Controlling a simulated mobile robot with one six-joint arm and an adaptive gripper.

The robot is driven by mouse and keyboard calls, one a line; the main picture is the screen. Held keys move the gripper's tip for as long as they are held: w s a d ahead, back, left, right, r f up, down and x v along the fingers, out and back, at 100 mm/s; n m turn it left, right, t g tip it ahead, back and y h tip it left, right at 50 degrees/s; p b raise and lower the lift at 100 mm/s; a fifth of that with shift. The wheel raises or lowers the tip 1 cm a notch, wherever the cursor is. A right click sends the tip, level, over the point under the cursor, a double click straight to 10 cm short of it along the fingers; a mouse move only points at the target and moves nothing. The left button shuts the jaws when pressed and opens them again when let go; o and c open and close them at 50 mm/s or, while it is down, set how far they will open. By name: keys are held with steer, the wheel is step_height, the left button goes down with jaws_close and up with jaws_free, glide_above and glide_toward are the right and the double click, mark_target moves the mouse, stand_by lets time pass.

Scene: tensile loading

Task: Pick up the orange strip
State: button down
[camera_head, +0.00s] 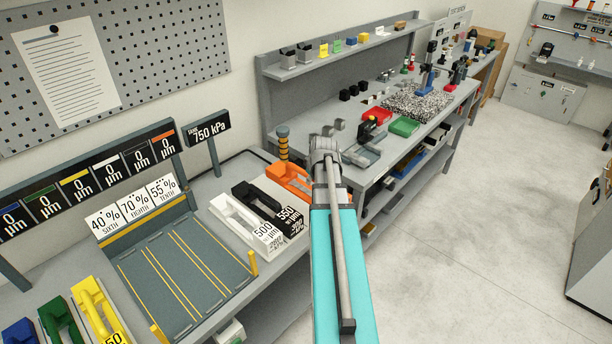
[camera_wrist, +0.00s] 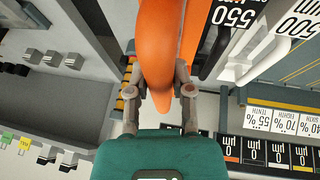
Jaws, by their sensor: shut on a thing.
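The orange strip (camera_head: 287,178) is at the right end of the row of strips on the bench in the head view, partly hidden by my arm. In the wrist view the orange strip (camera_wrist: 160,50) runs between the two fingers of my gripper (camera_wrist: 162,98), which is shut on it. In the head view my gripper's fingers are hidden behind my arm. I cannot tell whether the strip is clear of the bench.
A black strip (camera_head: 256,196) and a white strip (camera_head: 240,218) lie to the left of the orange one. A grey panel with yellow lines (camera_head: 170,275) is further left. Yellow (camera_head: 97,305), green (camera_head: 60,322) and blue strips (camera_head: 18,332) lie at the lower left. A striped post (camera_head: 283,141) stands behind the orange strip.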

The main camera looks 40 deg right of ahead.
steer(key=shift+s+r, duration=0.1)
stand_by(0.6)
step_height(320, 180, down, 3)
steer(key=b, duration=0.3)
steer(key=shift+d, duration=0.1)
stand_by(0.6)
